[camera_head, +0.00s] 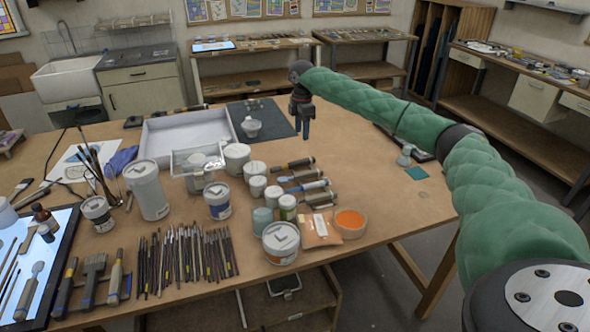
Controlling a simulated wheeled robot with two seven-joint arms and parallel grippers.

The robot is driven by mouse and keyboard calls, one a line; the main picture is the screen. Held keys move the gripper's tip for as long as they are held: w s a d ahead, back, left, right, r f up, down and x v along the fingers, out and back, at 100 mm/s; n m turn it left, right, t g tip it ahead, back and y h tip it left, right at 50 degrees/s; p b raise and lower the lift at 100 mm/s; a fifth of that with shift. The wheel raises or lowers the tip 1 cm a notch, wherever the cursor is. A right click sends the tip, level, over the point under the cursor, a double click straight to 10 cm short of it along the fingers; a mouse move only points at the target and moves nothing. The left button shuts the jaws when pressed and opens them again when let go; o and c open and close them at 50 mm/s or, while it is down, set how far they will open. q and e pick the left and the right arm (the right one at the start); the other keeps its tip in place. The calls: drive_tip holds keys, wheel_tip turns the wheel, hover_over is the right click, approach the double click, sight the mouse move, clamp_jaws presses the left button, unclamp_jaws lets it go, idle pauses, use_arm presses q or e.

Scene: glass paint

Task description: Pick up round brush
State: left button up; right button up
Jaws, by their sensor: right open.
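My right gripper (302,125) is at the end of the green-sleeved arm coming in from the right. It points down above the far part of the table, near the dark mat. Its jaws are open, with nothing visible between them. A row of thin brushes (187,258) lies side by side at the front of the table, far from the gripper. More slim brushes (95,162) stand upright at the left. I cannot tell which one is the round brush. My left gripper is not in view.
The wooden table (345,270) holds a white tray (160,138), a dark mat (270,112), paint cans (282,242), an orange bowl (349,222) and several handled tools (302,184). Wide brushes (92,276) lie front left. The table's right side is mostly clear.

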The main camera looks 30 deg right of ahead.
drive_tip(key=b, duration=0.3)
hover_over(302, 160)
wheel_tip(302, 160, down, 4)
drive_tip(key=shift+f, duration=0.1)
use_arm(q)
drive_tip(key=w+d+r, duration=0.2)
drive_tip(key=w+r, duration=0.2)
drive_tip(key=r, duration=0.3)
use_arm(e)
drive_tip(key=shift+w+f, duration=0.1)
drive_tip(key=shift+f, duration=0.05)
drive_tip(key=shift+f+p, duration=0.35)
drive_tip(key=shift+f, duration=0.6)
drive_tip(key=f+p, duration=0.1)
drive_tip(key=f, duration=0.1)
drive_tip(key=f+p, duration=0.1)
drive_tip(key=f, duration=0.1)
drive_tip(key=shift+s+p, duration=0.25)
drive_tip(key=shift+p, duration=0.05)
drive_tip(key=shift+f, duration=0.75)
clamp_jaws()
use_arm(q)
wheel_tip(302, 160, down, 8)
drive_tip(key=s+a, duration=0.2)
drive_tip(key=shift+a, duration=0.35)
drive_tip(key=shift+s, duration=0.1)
use_arm(e)
drive_tip(key=shift+r, duration=0.15)
